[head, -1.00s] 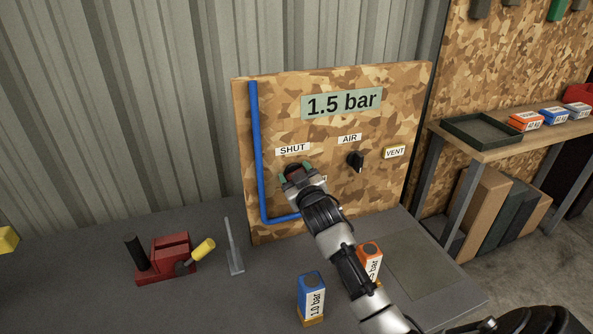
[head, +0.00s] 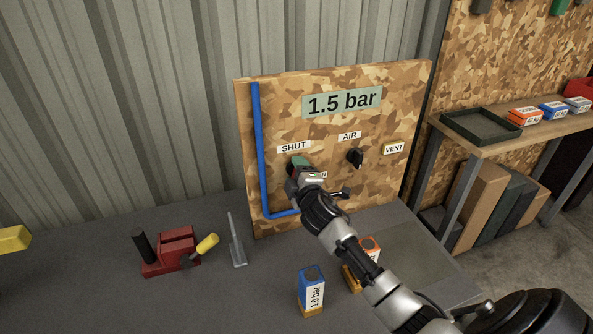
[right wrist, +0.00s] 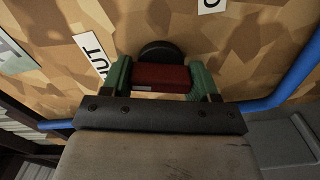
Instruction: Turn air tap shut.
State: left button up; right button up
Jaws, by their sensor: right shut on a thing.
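The air tap is on the camouflage-patterned board (head: 380,110), below the SHUT label (head: 293,147). Its red handle (right wrist: 160,78) shows in the right wrist view, in front of a dark round hub (right wrist: 160,52). My right gripper (head: 301,166) is shut on the handle, with a green finger at each end of it. The handle's long side runs roughly up and down the board, toward the SHUT label. A second label under the tap is mostly covered by my gripper in the head view. The display (head: 342,102) reads 1.5 bar. My left gripper is out of view.
A black AIR knob (head: 355,158) and a VENT label (head: 394,148) are right of the tap. A blue pipe (head: 260,150) runs down the board's left side.

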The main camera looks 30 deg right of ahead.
jog(key=shift+n, duration=1.6)
jog(key=shift+f, duration=0.1)
jog(key=o, duration=0.9)
jog(key=v, duration=1)
jog(key=shift+s+a+b, duration=0.2)
jog(key=shift+s+b, duration=0.15)
